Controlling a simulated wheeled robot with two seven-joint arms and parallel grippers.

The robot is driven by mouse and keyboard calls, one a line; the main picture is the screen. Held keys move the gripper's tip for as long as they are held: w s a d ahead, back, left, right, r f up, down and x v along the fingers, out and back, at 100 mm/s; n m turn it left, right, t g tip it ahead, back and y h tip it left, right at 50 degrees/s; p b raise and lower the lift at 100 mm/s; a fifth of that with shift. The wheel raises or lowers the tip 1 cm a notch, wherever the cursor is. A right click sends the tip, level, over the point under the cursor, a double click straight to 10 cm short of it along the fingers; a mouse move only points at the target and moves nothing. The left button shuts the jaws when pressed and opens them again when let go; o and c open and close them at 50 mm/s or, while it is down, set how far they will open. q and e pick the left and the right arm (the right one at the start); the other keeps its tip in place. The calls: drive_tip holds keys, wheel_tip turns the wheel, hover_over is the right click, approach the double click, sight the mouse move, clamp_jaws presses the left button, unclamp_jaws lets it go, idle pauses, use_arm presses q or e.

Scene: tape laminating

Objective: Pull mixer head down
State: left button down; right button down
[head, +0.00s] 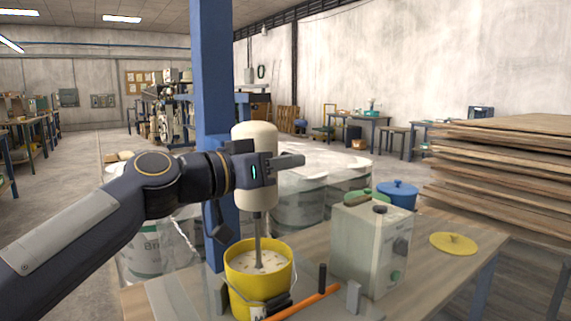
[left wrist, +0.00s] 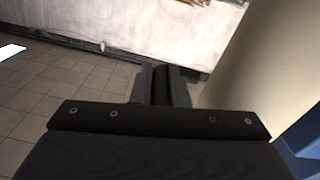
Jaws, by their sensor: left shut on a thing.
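The mixer head (head: 254,143) is a cream upright cylinder beside a blue column (head: 212,100). Its grey shaft (head: 257,235) reaches down into a yellow bucket (head: 238,291) of pale speckled mix (head: 272,262). My left gripper (head: 288,161) lies across the front of the head. Its fingers (left wrist: 165,84) are close together in the left wrist view, with the cream head (left wrist: 270,60) close on the right. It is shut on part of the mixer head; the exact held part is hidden. My right gripper is not in view.
A grey control box (head: 358,255) stands on the table right of the bucket. A blue pot (head: 398,196) and a yellow lid (head: 453,244) are near it. An orange bar (head: 304,304) lies in front. Stacked boards (head: 505,165) stand at the right.

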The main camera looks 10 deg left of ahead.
use_arm(q)
drive_tip(key=shift+d+f, duration=0.1)
drive_tip(key=shift+f, duration=0.4)
drive_tip(key=c, duration=1.5)
unclamp_jaws()
drive_tip(key=shift+o, duration=0.5)
drive_tip(key=shift+r, duration=0.2)
drive_tip(key=shift+r, duration=0.15)
drive_tip(key=r+p, duration=0.1)
drive_tip(key=r, duration=0.1)
drive_tip(key=r+p, duration=0.1)
drive_tip(key=r, duration=0.1)
drive_tip(key=shift+s+p, duration=0.25)
drive_tip(key=shift+p, duration=0.05)
drive_tip(key=s+d+r+p, duration=0.1)
drive_tip(key=s+r+p, duration=0.1)
drive_tip(key=s+r, duration=0.2)
drive_tip(key=s+d+r+p, duration=0.1)
drive_tip(key=s+r+p, duration=0.2)
drive_tip(key=s, duration=0.6)
drive_tip(key=shift+s+d+r, duration=0.15)
drive_tip(key=shift+d+r, duration=0.05)
drive_tip(key=shift+r, duration=0.6)
